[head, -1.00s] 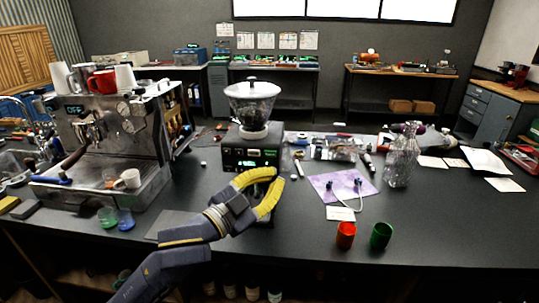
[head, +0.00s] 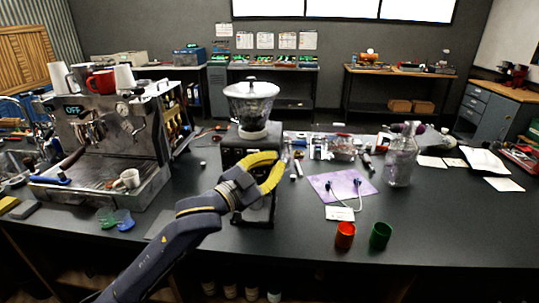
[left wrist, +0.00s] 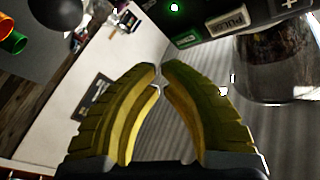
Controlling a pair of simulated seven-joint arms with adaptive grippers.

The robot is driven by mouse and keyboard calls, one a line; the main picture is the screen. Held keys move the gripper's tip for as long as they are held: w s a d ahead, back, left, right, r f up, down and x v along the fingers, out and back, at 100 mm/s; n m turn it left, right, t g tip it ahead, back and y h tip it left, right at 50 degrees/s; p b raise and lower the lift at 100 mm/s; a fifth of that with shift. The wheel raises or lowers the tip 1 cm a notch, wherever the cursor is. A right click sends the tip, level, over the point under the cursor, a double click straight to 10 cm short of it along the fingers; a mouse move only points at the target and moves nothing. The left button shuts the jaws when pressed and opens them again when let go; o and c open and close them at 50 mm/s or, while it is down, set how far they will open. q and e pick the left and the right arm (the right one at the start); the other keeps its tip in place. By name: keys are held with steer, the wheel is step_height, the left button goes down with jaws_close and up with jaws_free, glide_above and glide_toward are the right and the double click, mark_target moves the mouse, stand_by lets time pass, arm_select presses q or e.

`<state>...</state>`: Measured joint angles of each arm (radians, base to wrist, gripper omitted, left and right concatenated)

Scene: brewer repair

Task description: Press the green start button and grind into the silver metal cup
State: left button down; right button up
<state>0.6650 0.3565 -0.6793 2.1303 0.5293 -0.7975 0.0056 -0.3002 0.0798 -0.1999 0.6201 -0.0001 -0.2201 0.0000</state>
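The grinder (head: 240,153) stands mid-table under its clear hopper (head: 252,100). My left gripper (head: 275,158) is in front of its panel and covers much of it. In the left wrist view its yellow fingers (left wrist: 160,67) curve together, tips meeting or almost, nothing between them. A green patch (left wrist: 186,40), apparently the start button, lies just beyond the tips beside a PULSE label (left wrist: 225,22); I cannot tell whether they touch. A shiny metal vessel (left wrist: 278,75), apparently the silver cup, is right of the fingers. I cannot make out the cup in the head view. My right gripper is out of view.
The espresso machine (head: 110,140) stands left, with a white cup (head: 128,179) on its tray. A purple mat (head: 345,184), a red cup (head: 345,234), a green cup (head: 381,235) and a glass vessel (head: 400,160) are right of the grinder. The front right tabletop is clear.

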arm_select(q)
steer(key=shift+w+d, duration=0.1)
steer(key=shift+w, duration=0.65)
steer(key=shift+w+d, duration=0.1)
steer(key=shift+w, duration=0.7)
stand_by(2.0)
steer(key=shift+s, duration=0.8)
steer(key=shift+s+a, duration=0.2)
steer(key=shift+s, duration=1.05)
steer(key=shift+s+a, duration=0.2)
steer(key=shift+s, duration=1.05)
